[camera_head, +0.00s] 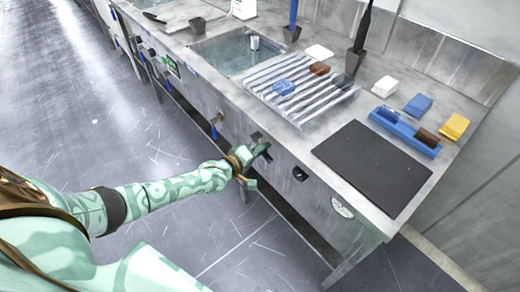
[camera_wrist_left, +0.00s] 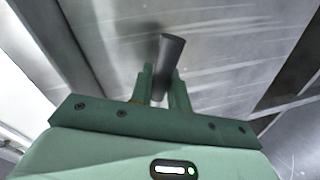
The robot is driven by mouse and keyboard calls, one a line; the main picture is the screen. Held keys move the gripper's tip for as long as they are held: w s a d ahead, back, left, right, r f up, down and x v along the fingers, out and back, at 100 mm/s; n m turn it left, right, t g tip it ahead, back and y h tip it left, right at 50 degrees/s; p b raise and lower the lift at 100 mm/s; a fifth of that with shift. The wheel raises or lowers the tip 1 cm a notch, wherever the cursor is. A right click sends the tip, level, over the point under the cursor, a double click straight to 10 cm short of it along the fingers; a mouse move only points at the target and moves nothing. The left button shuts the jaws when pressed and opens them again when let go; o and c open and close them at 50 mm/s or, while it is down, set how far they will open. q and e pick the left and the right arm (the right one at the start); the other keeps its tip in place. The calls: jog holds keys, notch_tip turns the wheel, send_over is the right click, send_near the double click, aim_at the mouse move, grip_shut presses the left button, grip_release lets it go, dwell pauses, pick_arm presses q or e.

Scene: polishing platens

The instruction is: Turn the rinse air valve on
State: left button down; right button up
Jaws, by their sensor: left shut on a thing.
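My left gripper (camera_head: 260,153) is at the front panel of the steel bench. In the left wrist view, its two green fingers (camera_wrist_left: 159,88) are shut on a dark grey, rod-like valve handle (camera_wrist_left: 170,52), which sticks up between them. In the head view the gripper mostly hides this handle; a dark part (camera_head: 257,137) shows just above it. I cannot read a label that names the valve. My right gripper is not in view.
A black knob (camera_head: 300,173) and a round gauge (camera_head: 342,207) sit further right on the panel. A blue-handled valve (camera_head: 216,126) is to the left. A dark mat (camera_head: 372,166), ribbed rack (camera_head: 298,86) and sink (camera_head: 235,50) are on top. The floor in front is clear.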

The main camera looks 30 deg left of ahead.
pick_arm(q)
jog(key=shift+r+n, duration=0.35)
jog(key=shift+n, duration=0.45)
jog(key=shift+d, duration=0.1)
jog(key=shift+h, duration=0.4)
jog(key=c, duration=1.4)
grip_release()
jog(key=shift+r, duration=0.1)
jog(key=shift+s, duration=0.15)
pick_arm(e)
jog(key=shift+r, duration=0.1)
pick_arm(q)
jog(key=shift+s+r, duration=0.15)
jog(key=shift+s, duration=0.15)
jog(key=p+v, duration=0.5)
jog(key=v, duration=1)
jog(key=shift+s+a+r, duration=0.15)
jog(key=shift+s+a, duration=0.05)
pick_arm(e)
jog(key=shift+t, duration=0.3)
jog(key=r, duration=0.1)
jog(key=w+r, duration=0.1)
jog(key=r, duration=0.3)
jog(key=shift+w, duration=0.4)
